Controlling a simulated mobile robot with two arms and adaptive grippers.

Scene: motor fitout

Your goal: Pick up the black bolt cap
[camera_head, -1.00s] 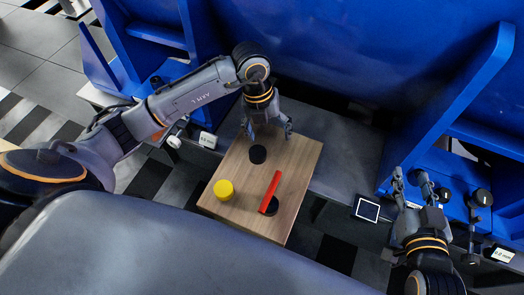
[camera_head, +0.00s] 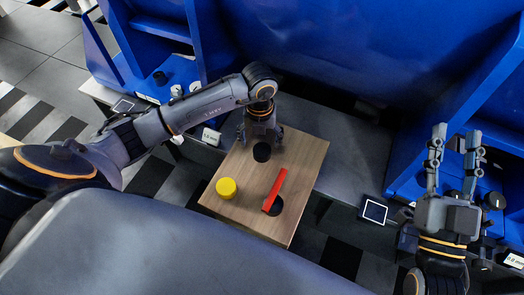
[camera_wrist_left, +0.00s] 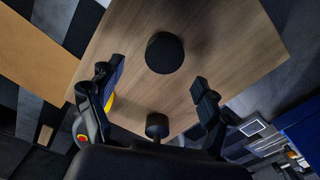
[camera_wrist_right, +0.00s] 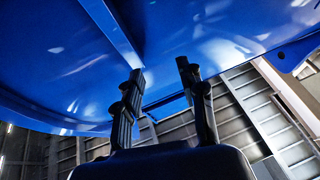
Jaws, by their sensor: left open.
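A round black cap (camera_head: 262,152) stands on the wooden table top (camera_head: 232,205); I take it as the bolt cap. My left gripper (camera_head: 261,139) is open and empty above it, with a finger to each side in the head view. In the left wrist view a black disc (camera_wrist_left: 165,53) lies on the wood beyond the fingertips (camera_wrist_left: 158,82). A smaller dark round piece (camera_wrist_left: 157,124) shows between the fingers; I cannot tell what it is. My right gripper (camera_head: 455,152) is open and empty, away to the right; its fingers show in the right wrist view (camera_wrist_right: 162,75).
A yellow cap (camera_head: 226,188) stands at the table's left. A blue structure (camera_head: 340,60) stands behind the table. A small tablet-like panel (camera_head: 374,211) is right of it.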

